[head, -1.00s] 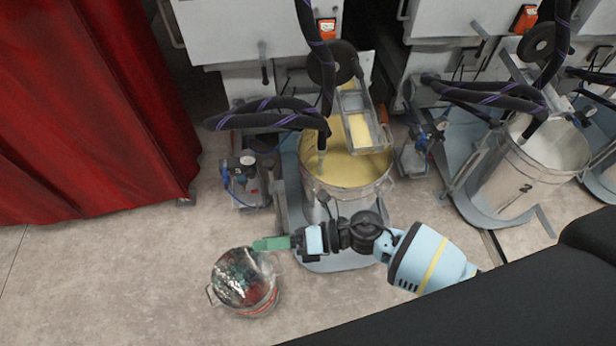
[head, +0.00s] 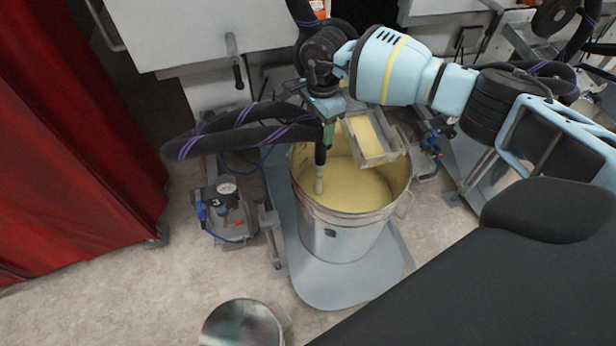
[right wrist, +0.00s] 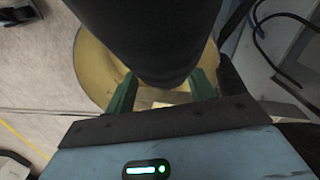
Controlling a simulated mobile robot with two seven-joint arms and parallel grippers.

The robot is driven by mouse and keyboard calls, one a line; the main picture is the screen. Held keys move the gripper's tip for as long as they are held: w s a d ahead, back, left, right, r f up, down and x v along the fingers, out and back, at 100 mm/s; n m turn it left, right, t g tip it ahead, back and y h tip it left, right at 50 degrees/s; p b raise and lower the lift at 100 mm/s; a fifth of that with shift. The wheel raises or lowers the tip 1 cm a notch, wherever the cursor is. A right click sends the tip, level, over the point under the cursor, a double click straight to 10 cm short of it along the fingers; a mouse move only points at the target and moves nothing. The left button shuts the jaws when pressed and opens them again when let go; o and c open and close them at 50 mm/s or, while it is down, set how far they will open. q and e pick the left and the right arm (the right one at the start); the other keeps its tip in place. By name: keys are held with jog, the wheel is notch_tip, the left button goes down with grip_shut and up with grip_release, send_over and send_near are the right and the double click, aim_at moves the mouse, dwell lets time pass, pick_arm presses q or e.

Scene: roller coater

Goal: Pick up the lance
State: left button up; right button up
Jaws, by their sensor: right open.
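The lance (head: 320,160) is a black tube with a pale tip, fed by a black hose with purple stripes. It hangs upright into a metal bucket (head: 345,240) of yellow paint. My right gripper (head: 327,128) is at the upper part of the lance, above the bucket rim. In the right wrist view, the green fingers of the right gripper (right wrist: 165,90) stand apart on either side of the thick black lance (right wrist: 150,40). Whether they touch it cannot be told. My left gripper is not in view.
A metal trough (head: 375,140) with yellow paint sits over the bucket's right side. A pump with a gauge (head: 225,205) stands left of the bucket. A red curtain (head: 70,150) hangs at the left.

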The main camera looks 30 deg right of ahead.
aim_at(321, 147)
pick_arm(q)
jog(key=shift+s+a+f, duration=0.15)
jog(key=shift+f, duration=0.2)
pick_arm(e)
jog(key=shift+d+f, duration=0.2)
jog(key=shift+d, duration=0.05)
jog(key=shift+f+b, duration=0.4)
jog(key=shift+f, duration=0.55)
jog(key=shift+f+b, duration=0.95)
jog(key=shift+f, duration=2.1)
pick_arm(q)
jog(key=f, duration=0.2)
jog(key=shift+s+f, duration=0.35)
pick_arm(e)
jog(key=shift+r, duration=0.1)
jog(key=c, duration=0.9)
jog(key=shift+c, duration=1.1)
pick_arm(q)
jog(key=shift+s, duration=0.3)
pick_arm(e)
grip_shut()
